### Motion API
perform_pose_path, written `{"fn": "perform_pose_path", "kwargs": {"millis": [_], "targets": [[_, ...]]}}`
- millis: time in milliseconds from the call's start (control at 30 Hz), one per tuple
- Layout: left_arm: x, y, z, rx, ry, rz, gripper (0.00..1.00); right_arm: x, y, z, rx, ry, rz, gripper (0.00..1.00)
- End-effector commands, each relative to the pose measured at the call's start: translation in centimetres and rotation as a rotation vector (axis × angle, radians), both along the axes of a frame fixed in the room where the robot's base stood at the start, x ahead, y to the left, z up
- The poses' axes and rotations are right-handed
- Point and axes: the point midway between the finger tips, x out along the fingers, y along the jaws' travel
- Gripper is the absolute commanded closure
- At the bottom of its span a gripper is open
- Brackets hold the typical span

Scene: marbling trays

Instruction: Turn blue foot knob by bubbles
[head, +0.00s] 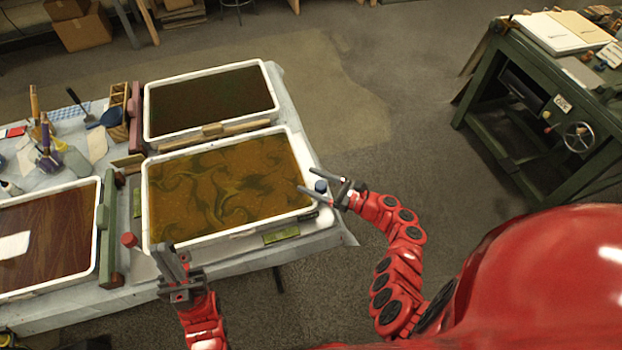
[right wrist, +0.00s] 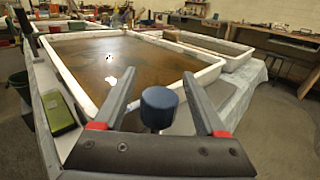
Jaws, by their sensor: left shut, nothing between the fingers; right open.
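The blue foot knob (head: 321,186) is a short dark blue cylinder at the right front corner of the tray of swirled amber liquid (head: 305,160). In the right wrist view the blue knob (right wrist: 158,106) stands upright between the spread fingers of my right gripper (right wrist: 157,77), with gaps on both sides. In the head view my right gripper (head: 323,186) is open around it. Small pale specks on the liquid in the right wrist view may be bubbles; I cannot tell. My left gripper (head: 174,250) is shut and empty by the tray's left front corner.
A red knob (head: 129,240) sits near that left corner. A dark-liquid tray (head: 150,105) lies behind, a brown tray (head: 98,225) to the left. A green block (head: 281,234) lies along the front edge. Floor is clear towards the green press (head: 481,90).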

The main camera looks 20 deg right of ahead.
Motion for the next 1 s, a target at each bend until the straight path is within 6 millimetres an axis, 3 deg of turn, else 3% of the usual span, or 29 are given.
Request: {"fn": "perform_pose_path", "kwargs": {"millis": [367, 767, 1000], "targets": [[0.0, 0.0, 0.07, 0.0, 0.0, 0.0, 1.0, 0.43, 0.52, -0.04, -0.001, 0.001, 0.001, 0.27], [0.0, 0.0, 0.07, 0.0, 0.0, 0.0, 1.0, 0.42, 0.48, -0.01, -0.001, 0.001, 0.001, 0.98], [0.0, 0.0, 0.01, 0.0, 0.0, 0.0, 1.0, 0.42, 0.47, -0.02, -0.001, 0.0, 0.008, 1.0]]}}
